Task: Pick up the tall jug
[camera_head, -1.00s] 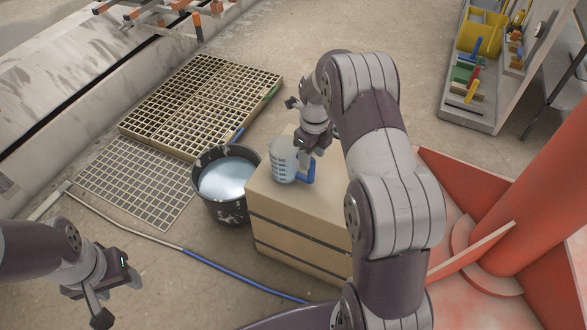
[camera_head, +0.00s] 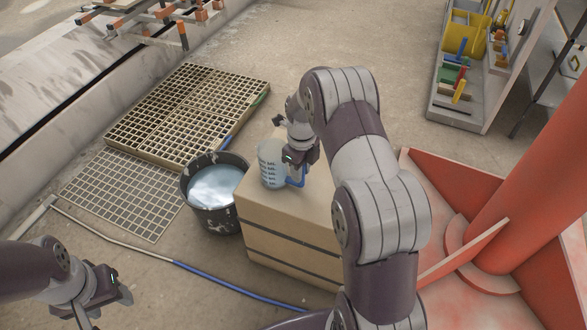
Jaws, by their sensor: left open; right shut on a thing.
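The tall jug (camera_head: 271,165) is clear with dark measuring marks and a blue handle (camera_head: 297,178). It stands upright at the left side of the tan box top (camera_head: 312,190). My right gripper (camera_head: 298,168) reaches down beside the jug's right side and is shut on it at the handle; the fingertips are partly hidden. I cannot tell any gap between the jug's base and the box. My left gripper (camera_head: 104,308) is open and empty at the lower left, well away from the jug.
A dark bucket (camera_head: 213,219) of pale liquid stands close left of the box. Grid racks (camera_head: 190,115) lie behind it. A hose (camera_head: 215,280) crosses the floor in front. An orange-red column base (camera_head: 432,185) is at right, with a tool shelf (camera_head: 470,112) behind.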

